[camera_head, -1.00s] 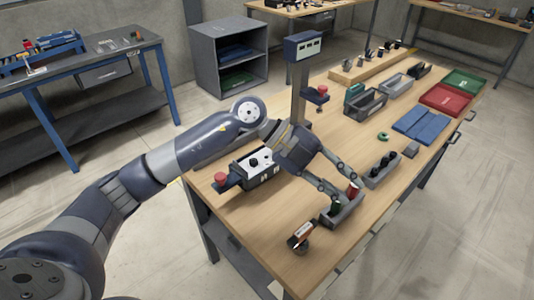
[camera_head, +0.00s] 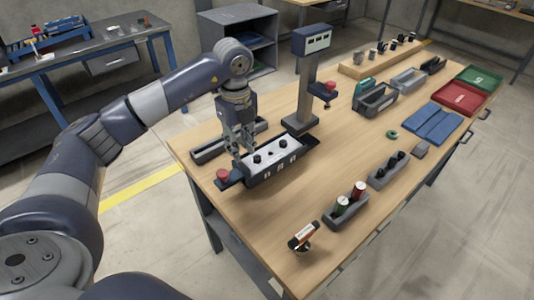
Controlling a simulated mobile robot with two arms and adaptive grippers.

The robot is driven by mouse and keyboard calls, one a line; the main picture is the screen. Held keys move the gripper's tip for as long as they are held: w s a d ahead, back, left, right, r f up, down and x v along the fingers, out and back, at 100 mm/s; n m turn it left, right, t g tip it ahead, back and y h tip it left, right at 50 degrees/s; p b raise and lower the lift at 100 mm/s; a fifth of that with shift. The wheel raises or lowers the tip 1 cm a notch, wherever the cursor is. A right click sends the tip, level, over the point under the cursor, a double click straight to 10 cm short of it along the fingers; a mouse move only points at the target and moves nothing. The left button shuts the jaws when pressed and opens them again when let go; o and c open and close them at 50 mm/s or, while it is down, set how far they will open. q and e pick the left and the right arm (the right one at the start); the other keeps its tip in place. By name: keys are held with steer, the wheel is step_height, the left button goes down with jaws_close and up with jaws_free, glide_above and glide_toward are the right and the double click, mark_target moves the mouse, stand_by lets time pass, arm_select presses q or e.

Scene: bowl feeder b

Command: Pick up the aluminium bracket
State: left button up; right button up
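I cannot make out the aluminium bracket for certain in the head view. My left gripper (camera_head: 239,149) points down over the near left part of the wooden workbench, just behind the white-topped control box (camera_head: 272,158). Its fingers are small and overlap the box and a long dark tray (camera_head: 208,153), so I cannot tell how far apart they are or whether anything is between them. The tray is partly hidden behind the gripper. My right gripper is not in view.
A post with a display (camera_head: 311,42) stands close right of my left gripper. A red button (camera_head: 223,174) sits at the box's left end. A grey holder with two cylinders (camera_head: 345,211) stands nearer the front edge. The workbench (camera_head: 350,150) is clear in the middle.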

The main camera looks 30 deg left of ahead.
mark_target(243, 159)
arm_select(q)
step_height(243, 159, down, 4)
steer(key=shift+w+d+f+p, duration=0.1)
steer(key=shift+f+p, duration=0.05)
steer(key=shift+p, duration=1)
steer(key=shift+f, duration=0.55)
steer(key=shift+r, duration=0.1)
jaws_close()
